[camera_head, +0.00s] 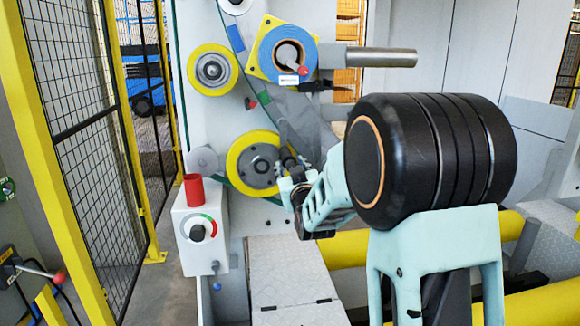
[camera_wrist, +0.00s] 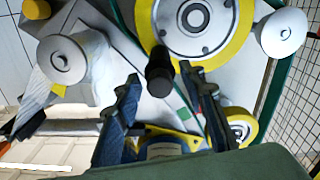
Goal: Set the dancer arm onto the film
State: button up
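My gripper (camera_wrist: 163,78) is open in the wrist view. A black knob (camera_wrist: 160,75) stands between its fingertips, with a gap on both sides. I cannot tell if the knob is part of the dancer arm. A large yellow-rimmed wheel (camera_wrist: 195,22) is just beyond the knob; it also shows in the head view (camera_head: 240,150). In the head view my gripper (camera_head: 291,168) is in front of this wheel's right side and hides part of it. A blue-edged reel (camera_head: 268,50) sits above on a yellow plate. I cannot clearly make out the film.
A smaller yellow wheel (camera_head: 212,70) is at upper left, and a grey bar (camera_head: 380,61) juts right from the reel. A control box (camera_head: 202,230) with a red cylinder (camera_head: 194,188) stands below left. A mesh fence (camera_head: 75,110) bounds the left. Pale rollers flank the wrist view.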

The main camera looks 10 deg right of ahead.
jog(key=shift+w, duration=0.3)
jog(key=shift+c, duration=0.5)
grip_shut()
